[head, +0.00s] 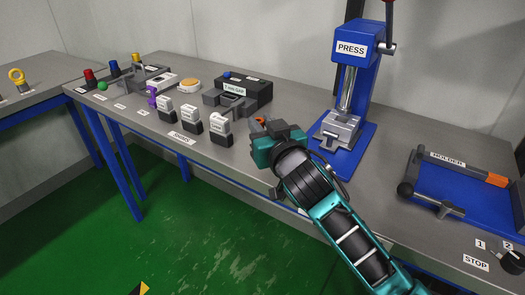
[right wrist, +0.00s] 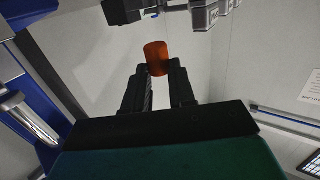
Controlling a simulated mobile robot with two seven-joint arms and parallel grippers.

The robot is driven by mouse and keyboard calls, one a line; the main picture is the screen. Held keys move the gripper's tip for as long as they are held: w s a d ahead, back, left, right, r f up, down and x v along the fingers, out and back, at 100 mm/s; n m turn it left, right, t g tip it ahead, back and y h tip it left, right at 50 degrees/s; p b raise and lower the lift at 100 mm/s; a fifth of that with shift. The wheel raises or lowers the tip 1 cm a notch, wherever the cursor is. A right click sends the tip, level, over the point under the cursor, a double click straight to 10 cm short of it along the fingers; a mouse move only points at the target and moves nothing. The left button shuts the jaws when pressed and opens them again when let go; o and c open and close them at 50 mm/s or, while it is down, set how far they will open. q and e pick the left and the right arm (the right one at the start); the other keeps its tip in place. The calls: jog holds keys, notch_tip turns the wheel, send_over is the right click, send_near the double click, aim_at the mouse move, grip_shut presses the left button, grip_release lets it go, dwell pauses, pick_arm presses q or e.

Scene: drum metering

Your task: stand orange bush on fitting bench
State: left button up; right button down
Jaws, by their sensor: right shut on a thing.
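The orange bush (right wrist: 156,58) is held between the fingertips of my right gripper (right wrist: 154,76) in the right wrist view, shown as a short cylinder. In the head view a small orange bit of the bush (head: 260,120) shows at the tip of my right gripper (head: 262,123); the gripper hides the rest. The gripper is over the middle of the grey bench (head: 300,103), left of the press. I cannot tell how high the bush is above the bench top. My left gripper is not in view.
The blue press (head: 357,75) stands just right of the gripper. Several white-labelled blocks (head: 192,120) and a black gauge box (head: 245,88) are to the left. A blue holder (head: 462,190) lies at the right. Bare bench top shows between the blocks and the press.

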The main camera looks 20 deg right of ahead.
notch_tip(320, 180, down, 6)
jog(key=shift+r+b, duration=0.15)
jog(key=shift+b, duration=0.7)
jog(key=c, duration=0.9)
grip_release()
jog(key=shift+c, duration=0.2)
jog(key=shift+s, duration=0.15)
jog(key=s, duration=1.1)
jog(key=shift+s+d+r, duration=0.25)
jog(key=shift+s+r, duration=0.1)
